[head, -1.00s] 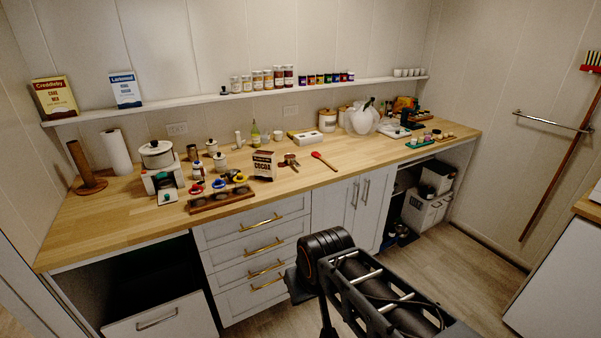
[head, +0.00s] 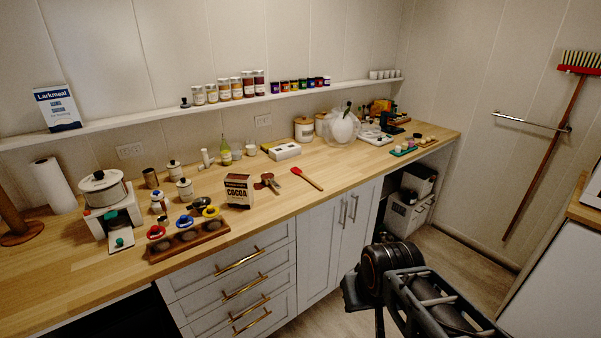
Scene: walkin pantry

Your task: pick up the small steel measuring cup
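A cluster of small metal pieces (head: 268,182), which look like measuring cups or spoons, lies on the wooden counter (head: 330,160) just right of the cocoa box (head: 238,191). They are too small to tell which one is the small steel measuring cup. A darker metal cup-like piece (head: 201,203) also lies near the colored rings, left of the cocoa box. Part of my arm shows at the lower right, in front of the cabinets and apart from the counter items. My gripper's fingers do not show.
A red spatula (head: 306,178) lies right of the metal pieces. Jars (head: 228,88) line the shelf above. Bare counter lies right of the spatula.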

